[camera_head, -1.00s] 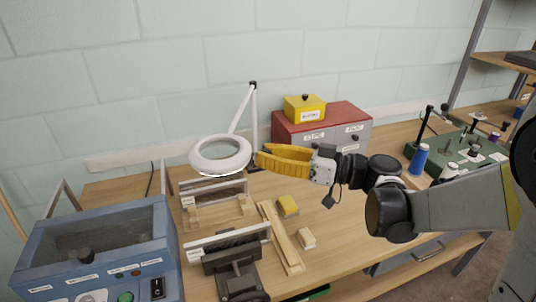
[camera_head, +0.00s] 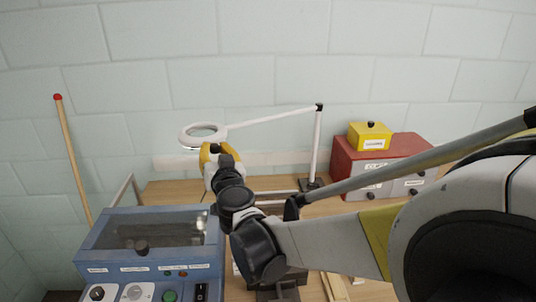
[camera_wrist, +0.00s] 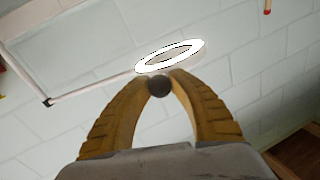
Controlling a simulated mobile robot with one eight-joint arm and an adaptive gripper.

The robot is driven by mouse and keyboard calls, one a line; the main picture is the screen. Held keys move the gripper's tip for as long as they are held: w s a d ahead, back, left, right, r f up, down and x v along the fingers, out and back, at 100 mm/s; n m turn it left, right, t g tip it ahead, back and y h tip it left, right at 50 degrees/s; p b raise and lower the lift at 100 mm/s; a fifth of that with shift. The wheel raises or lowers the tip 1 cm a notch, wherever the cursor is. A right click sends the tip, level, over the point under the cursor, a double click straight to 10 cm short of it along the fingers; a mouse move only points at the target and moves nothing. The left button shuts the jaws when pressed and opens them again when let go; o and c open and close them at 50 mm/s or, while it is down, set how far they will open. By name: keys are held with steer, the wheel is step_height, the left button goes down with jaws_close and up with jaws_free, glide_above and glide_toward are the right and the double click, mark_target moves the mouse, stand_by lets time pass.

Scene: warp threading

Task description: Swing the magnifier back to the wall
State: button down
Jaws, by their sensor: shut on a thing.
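The magnifier is a white ring head (camera_head: 203,132) on a thin white arm (camera_head: 270,117) that runs to an upright post (camera_head: 317,145) standing at the back of the bench. Its head is near the wall (camera_head: 290,80), above the left part of the bench. My gripper (camera_head: 208,150) is at the near edge of the head. In the wrist view my gripper's yellow fingers (camera_wrist: 160,84) are shut on a dark round knob (camera_wrist: 159,87) just below the white ring (camera_wrist: 171,57). The gap between ring and wall cannot be judged exactly.
A blue machine (camera_head: 150,250) with a clear lid stands at the front left. A red and grey cabinet (camera_head: 385,160) with a yellow box (camera_head: 369,136) on top stands right of the post. A red-tipped stick (camera_head: 68,140) leans on the left. My arm hides much of the bench.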

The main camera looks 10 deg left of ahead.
steer(key=w+a+m+h, duration=0.1)
steer(key=w+a+h, duration=0.1)
steer(key=w+a, duration=0.2)
steer(key=w+a+m+t+h+p, duration=0.1)
steer(key=w+a+m+h, duration=0.1)
steer(key=w+a, duration=0.2)
steer(key=w+a+m+t+h+p, duration=0.1)
steer(key=w+a+h, duration=0.1)
steer(key=w+a, duration=0.2)
steer(key=shift+w+a+m+h, duration=0.3)
steer(key=shift+w+a+h, duration=0.1)
steer(key=shift+w, duration=0.4)
steer(key=shift+w+a+m+h, duration=0.15)
steer(key=shift+w+a+h, duration=0.1)
steer(key=shift+w, duration=0.25)
steer(key=shift+w+a+m+h, duration=0.15)
steer(key=shift+w+h, duration=0.1)
steer(key=shift+w, duration=0.2)
steer(key=c, duration=1.1)
jaws_free()
steer(key=shift+s+a, duration=0.1)
steer(key=shift+a, duration=0.05)
steer(key=shift+c, duration=0.2)
glide_toward(193, 125)
steer(key=w+a+f, duration=0.1)
steer(key=w+a, duration=0.1)
steer(key=w, duration=0.1)
steer(key=shift+a+f, duration=0.25)
steer(key=shift+f, duration=0.1)
